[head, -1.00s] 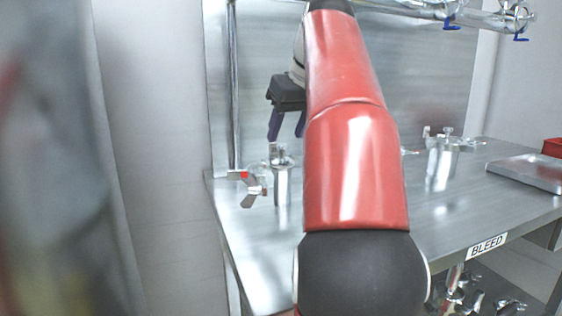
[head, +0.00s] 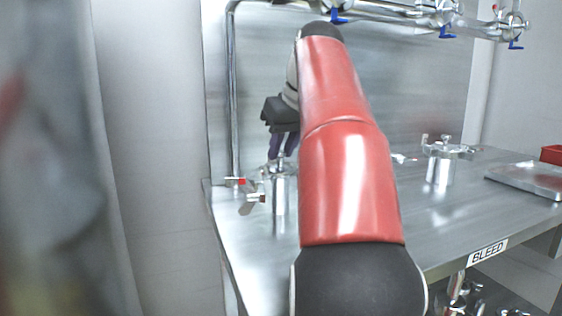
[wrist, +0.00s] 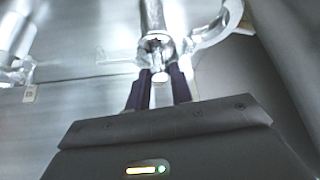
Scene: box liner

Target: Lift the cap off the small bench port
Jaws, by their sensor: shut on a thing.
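The small bench port (head: 279,198) is a shiny upright metal cylinder near the left end of the steel bench. Its cap (head: 280,168) is at the top of the cylinder, and no gap shows between them. My gripper (head: 282,153) points down from above, its dark purple fingers shut on the cap's knob. In the wrist view the fingers (wrist: 158,88) stand on either side of the pale knob (wrist: 159,76). My red arm hides the bench just right of the port.
A valve with a red-marked handle (head: 250,198) sits close left of the port. A larger capped vessel (head: 440,168) stands farther right, with a metal tray (head: 528,180) beyond it. Pipes with blue handles (head: 445,33) run overhead. The bench (head: 450,215) front is clear.

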